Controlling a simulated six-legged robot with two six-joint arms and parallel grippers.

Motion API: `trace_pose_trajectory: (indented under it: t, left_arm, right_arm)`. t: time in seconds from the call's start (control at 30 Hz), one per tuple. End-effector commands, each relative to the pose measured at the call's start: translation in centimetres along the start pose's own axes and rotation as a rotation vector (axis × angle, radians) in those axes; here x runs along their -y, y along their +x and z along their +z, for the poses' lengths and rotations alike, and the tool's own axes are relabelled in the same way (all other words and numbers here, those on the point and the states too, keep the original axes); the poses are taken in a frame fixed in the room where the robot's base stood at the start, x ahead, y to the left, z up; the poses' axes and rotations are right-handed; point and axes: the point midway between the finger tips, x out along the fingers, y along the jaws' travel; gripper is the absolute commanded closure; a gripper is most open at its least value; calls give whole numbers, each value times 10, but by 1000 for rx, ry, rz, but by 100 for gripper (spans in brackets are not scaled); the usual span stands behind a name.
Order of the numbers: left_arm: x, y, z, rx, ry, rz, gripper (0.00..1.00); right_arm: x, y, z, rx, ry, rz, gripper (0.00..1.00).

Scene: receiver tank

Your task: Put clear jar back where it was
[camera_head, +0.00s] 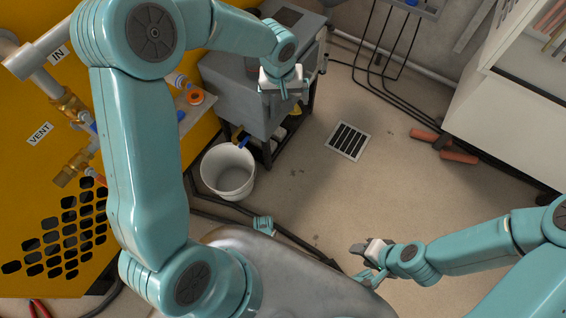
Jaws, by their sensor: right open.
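I cannot make out a clear jar for certain in the head view. A small pale item (178,80) by the ledge on the yellow panel is too small to identify. My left gripper (284,101) points down over the front of the grey cabinet (232,88). Its fingers are small and partly hidden by its own body, so I cannot tell whether it holds anything. My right gripper (362,262) is open and empty at the lower right, above the floor near my own body.
A white bucket (228,172) stands on the floor below the cabinet. An orange ring (196,97) sits on the panel ledge (190,112). A white shelf unit (500,110) stands far right. The middle floor is mostly clear.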

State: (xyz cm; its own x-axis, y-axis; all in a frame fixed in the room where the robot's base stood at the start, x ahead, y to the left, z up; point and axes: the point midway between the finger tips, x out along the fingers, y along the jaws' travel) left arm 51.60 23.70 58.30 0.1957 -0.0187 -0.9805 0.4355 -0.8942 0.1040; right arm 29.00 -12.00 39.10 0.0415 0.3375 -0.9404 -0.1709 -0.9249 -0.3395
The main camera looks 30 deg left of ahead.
Motion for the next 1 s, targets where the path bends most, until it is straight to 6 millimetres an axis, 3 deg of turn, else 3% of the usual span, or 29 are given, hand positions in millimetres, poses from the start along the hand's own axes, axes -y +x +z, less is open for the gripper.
trace_pose_trajectory:
  t: [0.03,0.13,0.23,0.3,0.37,0.5,0.8,0.87,1.0]
  left_arm:
    - [-8,43,45,91,65,58,6]
    - [-18,102,131,200,152,189,6]
    - [-12,132,205,247,192,260,6]
    - [-4,141,241,256,212,272,6]
    - [4,145,262,258,223,269,6]
    - [14,146,283,252,243,259,6]
    - [14,144,283,248,247,259,6]
    - [13,139,282,247,247,259,6]
    - [10,110,276,247,247,260,6]
  right_arm:
    - [0,0,0,0,0,0,53]
    - [0,0,0,0,0,0,53]
    - [0,0,0,0,0,0,53]
    - [0,0,0,0,0,0,53]
    - [0,0,0,0,0,0,53]
    - [0,0,0,0,0,0,53]
    - [1,-2,0,0,0,0,53]
    - [3,-7,0,0,0,0,53]
    - [13,-35,1,0,0,0,53]
